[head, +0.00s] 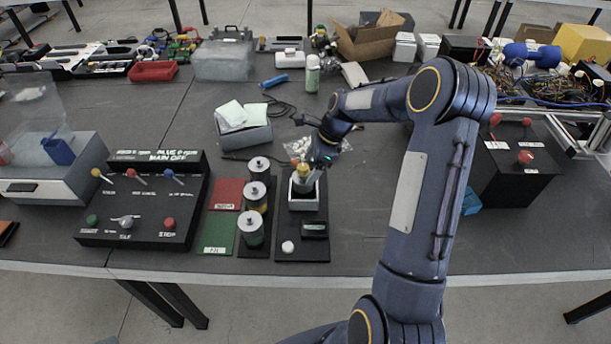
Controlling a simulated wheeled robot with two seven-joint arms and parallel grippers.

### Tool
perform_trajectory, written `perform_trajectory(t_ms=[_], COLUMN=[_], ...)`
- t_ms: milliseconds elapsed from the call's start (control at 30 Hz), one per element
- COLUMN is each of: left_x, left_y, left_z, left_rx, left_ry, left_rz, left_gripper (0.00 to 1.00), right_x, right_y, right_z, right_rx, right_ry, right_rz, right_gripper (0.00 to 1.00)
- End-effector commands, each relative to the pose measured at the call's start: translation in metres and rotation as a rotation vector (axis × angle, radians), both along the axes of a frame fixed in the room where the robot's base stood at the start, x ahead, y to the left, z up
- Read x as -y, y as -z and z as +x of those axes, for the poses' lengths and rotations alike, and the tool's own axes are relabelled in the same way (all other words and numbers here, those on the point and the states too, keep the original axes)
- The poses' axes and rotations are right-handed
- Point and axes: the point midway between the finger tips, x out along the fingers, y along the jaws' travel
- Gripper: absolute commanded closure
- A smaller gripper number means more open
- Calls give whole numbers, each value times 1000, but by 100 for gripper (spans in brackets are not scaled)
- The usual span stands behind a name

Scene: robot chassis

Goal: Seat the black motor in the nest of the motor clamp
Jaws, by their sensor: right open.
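Three upright cylindrical motors with pale tops stand in a column on a dark strip, left of the clamp. The far one (259,173) looks black, the middle one (256,202) yellowish and the near one (250,237) green. The motor clamp (290,222) is a black plate with a pale square nest (304,200), a small display and a round white button. My right gripper (304,178) is open, just above the nest. A small yellow part shows at its fingers; I cannot tell what it belongs to. The nest's inside is partly hidden. My left gripper is out of view.
A red mat (227,194) and a green mat (217,234) lie left of the motors. A black control panel (140,215) stands further left. A grey bin (243,131) is behind.

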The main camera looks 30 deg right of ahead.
Motion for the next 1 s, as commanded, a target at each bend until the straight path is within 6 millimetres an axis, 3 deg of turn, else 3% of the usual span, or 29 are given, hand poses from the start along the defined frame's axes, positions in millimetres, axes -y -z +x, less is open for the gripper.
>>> perform_trajectory(t_ms=[200,367,467,567,667,800,1000], left_x=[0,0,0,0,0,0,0], left_y=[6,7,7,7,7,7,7], left_z=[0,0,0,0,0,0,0], left_rx=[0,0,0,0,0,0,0], left_ry=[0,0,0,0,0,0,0], left_rz=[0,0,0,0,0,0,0], left_gripper=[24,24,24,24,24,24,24], right_x=[15,21,17,2,-24,-64,-109], right_y=[-39,-55,-69,-97,-131,-163,-162], right_z=[-7,-11,-17,-36,-73,-142,-231], right_rx=[3,2,25,102,228,432,683], right_ry=[2,1,-42,-185,-425,-828,-1341], right_rz=[-2,-1,-13,-56,-133,-274,-484], right_gripper=[22,22,22,22,22,22,22])
